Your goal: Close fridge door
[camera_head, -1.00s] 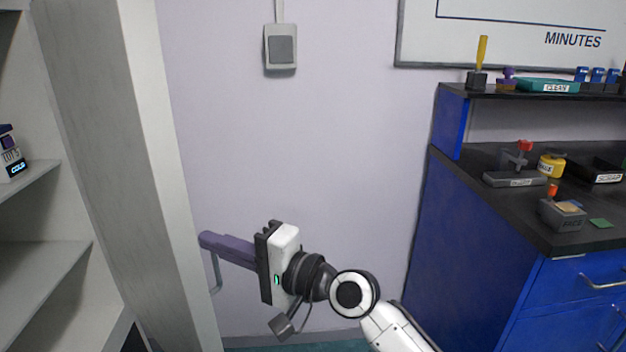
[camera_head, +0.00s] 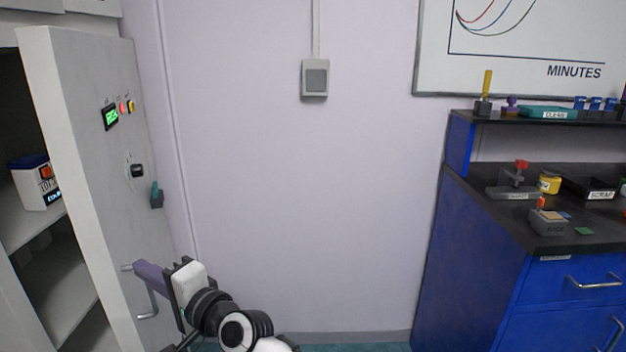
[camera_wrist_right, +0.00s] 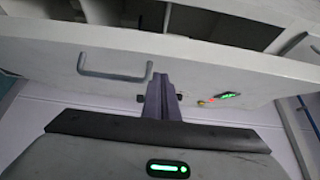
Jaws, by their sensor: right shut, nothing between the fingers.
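The fridge door (camera_head: 110,190) is pale grey and stands partly open at the left of the head view. Its outer face faces right and carries a metal bar handle (camera_head: 148,302). My right gripper (camera_head: 140,268) is shut and empty, its purple fingers at the door's outer face beside the handle; contact is hard to tell. In the right wrist view the fingers (camera_wrist_right: 160,88) point at the door (camera_wrist_right: 225,72), with the handle (camera_wrist_right: 115,75) to their left. My left gripper is not in view.
Fridge shelves (camera_head: 32,228) show behind the door, with a small labelled white box (camera_head: 38,183) on one. A green display (camera_head: 110,116) and buttons sit on the door. A blue cabinet (camera_head: 470,250) with a black top stands right. Bare wall and floor lie between.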

